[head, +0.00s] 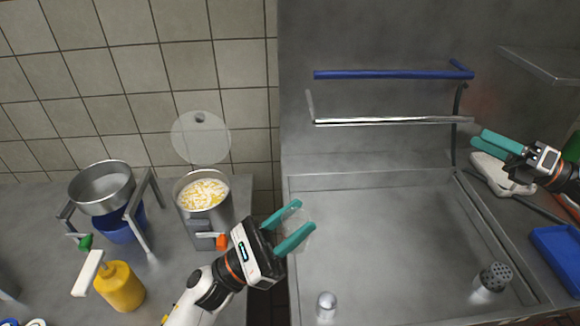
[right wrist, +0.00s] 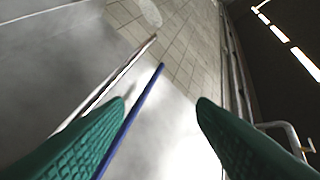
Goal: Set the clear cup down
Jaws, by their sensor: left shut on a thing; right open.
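The clear cup (head: 297,232) is see-through and faint in the head view. My left gripper (head: 292,222) is shut on it, with the teal fingers on either side of it. The cup is near the left edge of the steel tray-like counter, to the right of the pot; I cannot tell how high above the surface it is. My right gripper (head: 483,142) is open and empty at the right, near the rack bars. In the right wrist view its fingers (right wrist: 160,120) stand wide apart with nothing between them.
A pot of yellow-white food (head: 203,195) with a raised clear lid (head: 200,137) stands left. A steel bowl on a stand (head: 102,188), a yellow pump bottle (head: 120,287) and shakers (head: 326,305) (head: 492,280) are around. The steel counter's middle (head: 390,235) is clear. A blue bar (head: 390,74) hangs above.

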